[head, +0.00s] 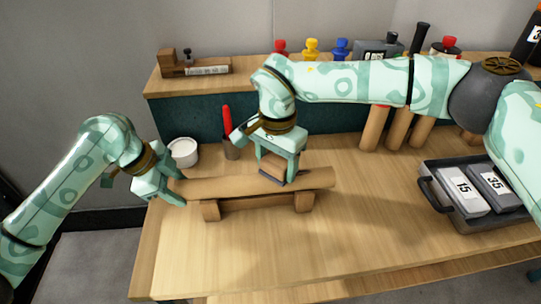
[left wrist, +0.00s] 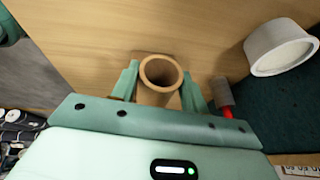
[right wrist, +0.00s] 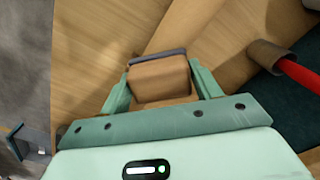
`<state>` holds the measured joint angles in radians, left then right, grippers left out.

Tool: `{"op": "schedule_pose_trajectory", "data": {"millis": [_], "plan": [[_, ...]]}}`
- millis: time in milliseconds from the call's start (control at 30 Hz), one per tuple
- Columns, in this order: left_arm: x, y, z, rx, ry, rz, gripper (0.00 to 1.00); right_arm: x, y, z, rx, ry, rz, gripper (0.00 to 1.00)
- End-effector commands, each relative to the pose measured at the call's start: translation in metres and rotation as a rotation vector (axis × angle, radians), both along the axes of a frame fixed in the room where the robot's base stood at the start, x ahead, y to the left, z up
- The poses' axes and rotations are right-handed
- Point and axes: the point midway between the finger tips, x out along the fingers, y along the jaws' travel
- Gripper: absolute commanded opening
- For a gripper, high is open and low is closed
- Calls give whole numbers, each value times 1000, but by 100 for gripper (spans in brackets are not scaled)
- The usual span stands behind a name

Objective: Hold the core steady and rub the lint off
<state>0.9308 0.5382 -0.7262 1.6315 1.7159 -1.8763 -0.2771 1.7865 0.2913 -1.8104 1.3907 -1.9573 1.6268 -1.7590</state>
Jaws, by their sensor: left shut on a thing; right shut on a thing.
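The core (head: 318,178) is a long brown cardboard tube lying across a wooden cradle (head: 255,204) with two end supports. My left gripper (head: 176,190) is shut on the core's left end; the left wrist view shows the round open end of the core (left wrist: 160,72) between the fingers. My right gripper (head: 278,158) is shut on a brown block (right wrist: 158,82) with a dark grey pad (right wrist: 158,55) along its underside. In the head view the pad is at the core's top, near its middle; whether it presses on it I cannot tell. I cannot make out any lint.
A white cup (head: 184,150) and a red-handled tool (head: 227,125) stand behind the core. A dark tray (head: 432,190) with blocks marked 15 and 35 is at right. Several brown tubes (head: 398,130) stand behind my right arm. A raised shelf (head: 165,88) with bottles runs along the back. The front of the table is clear.

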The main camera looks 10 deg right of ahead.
Motion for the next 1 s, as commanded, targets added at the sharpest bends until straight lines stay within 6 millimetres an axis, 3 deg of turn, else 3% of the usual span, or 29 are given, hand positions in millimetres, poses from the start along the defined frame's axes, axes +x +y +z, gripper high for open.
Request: {"op": "schedule_pose_trajectory", "data": {"millis": [900, 1000], "plan": [[0, 0, 0, 0, -1, 1, 20, -1, -84, -1, -3, 3, -1, 42], [0, 0, 0, 0, -1, 1, 20, -1, -74, -1, -2, 4, 2, 42]]}}
